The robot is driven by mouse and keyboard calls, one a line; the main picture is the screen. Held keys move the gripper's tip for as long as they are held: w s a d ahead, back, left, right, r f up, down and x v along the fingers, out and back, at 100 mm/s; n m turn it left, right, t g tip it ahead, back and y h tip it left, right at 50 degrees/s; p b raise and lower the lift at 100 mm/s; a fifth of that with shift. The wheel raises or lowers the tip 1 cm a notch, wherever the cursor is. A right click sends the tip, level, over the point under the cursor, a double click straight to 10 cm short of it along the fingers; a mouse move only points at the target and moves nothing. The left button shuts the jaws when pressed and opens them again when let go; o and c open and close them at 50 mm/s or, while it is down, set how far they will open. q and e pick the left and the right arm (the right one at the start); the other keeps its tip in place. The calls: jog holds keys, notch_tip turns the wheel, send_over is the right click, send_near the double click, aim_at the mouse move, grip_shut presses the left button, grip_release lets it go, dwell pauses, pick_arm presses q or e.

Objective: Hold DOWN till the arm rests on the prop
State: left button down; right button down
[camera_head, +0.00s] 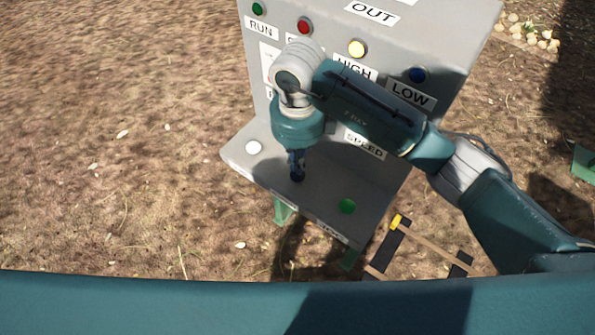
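The grey control panel (450,60) stands before me, with a sloped lower ledge (318,198). The ledge carries a white button (253,147), a green button (347,206) and a dark spot between them that looks like a button, at my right gripper's tip. My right arm comes in from the right across the panel. Its gripper (297,168) points down at that dark spot; I cannot tell whether it touches. The fingers show as one narrow dark shape, so their opening is unclear. A label on the ledge's front edge is unreadable. No DOWN label, elevator arm or prop can be made out.
Pale onions (535,35) lie far right. Bare soil is open at left.

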jog(key=shift+f, duration=0.2)
jog(key=shift+f+b, duration=1.15)
dwell(1.1)
notch_tip(320, 180, up, 7)
jog(key=p, duration=0.4)
jog(key=shift+r, duration=0.15)
jog(key=shift+s, duration=0.1)
dwell(0.7)
